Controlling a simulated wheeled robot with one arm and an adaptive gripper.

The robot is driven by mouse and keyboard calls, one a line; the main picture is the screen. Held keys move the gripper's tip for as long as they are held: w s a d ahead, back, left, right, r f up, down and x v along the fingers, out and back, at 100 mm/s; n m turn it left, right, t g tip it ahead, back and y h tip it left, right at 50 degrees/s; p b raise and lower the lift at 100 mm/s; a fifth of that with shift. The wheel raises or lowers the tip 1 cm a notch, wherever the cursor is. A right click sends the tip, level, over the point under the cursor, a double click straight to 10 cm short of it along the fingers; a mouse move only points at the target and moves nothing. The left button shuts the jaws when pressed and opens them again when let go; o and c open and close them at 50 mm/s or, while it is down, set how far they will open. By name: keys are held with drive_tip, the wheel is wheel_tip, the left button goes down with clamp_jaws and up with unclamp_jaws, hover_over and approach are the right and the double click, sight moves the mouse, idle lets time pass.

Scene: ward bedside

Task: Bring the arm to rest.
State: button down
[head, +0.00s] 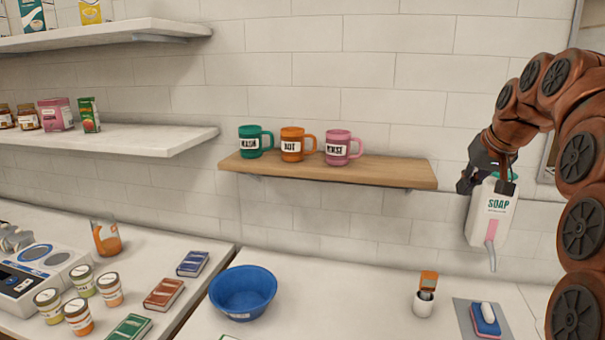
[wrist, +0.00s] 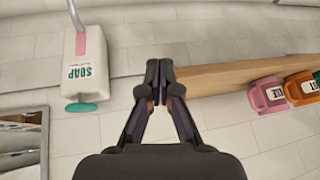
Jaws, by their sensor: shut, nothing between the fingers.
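My arm, copper-brown, reaches in from the right side of the head view. My gripper (head: 468,182) is in front of the tiled wall, between the right end of the wooden shelf (head: 400,173) and the white soap dispenser (head: 488,215). In the wrist view my gripper (wrist: 159,72) has its fingertips together with nothing between them. The wrist view appears upside down, with the dispenser (wrist: 88,62) at left and the shelf (wrist: 220,78) at right. Whether the gripper touches the dispenser cannot be told from the head view.
Green (head: 250,141), orange (head: 290,144) and pink (head: 338,147) mugs stand on the shelf. Below are a blue bowl (head: 243,292), a small white pot (head: 423,305) and a sponge (head: 486,320) on a grey mat. White shelves (head: 130,138) are at left. Counter between bowl and pot is clear.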

drive_tip(key=s+a+f+n+g, duration=0.1)
drive_tip(key=s+a+f+g, duration=0.1)
drive_tip(key=s+a+f, duration=0.5)
drive_tip(key=s+a+f+g, duration=0.2)
drive_tip(key=s+a+f, duration=0.35)
drive_tip(key=s, duration=0.45)
drive_tip(key=s+a+f+g, duration=0.2)
drive_tip(key=s+f, duration=0.5)
drive_tip(key=s, duration=0.5)
drive_tip(key=s+a+f+g, duration=0.1)
drive_tip(key=s+f+g, duration=0.1)
drive_tip(key=s+f, duration=0.5)
drive_tip(key=s, duration=0.5)
drive_tip(key=shift+a+n+h, duration=0.4)
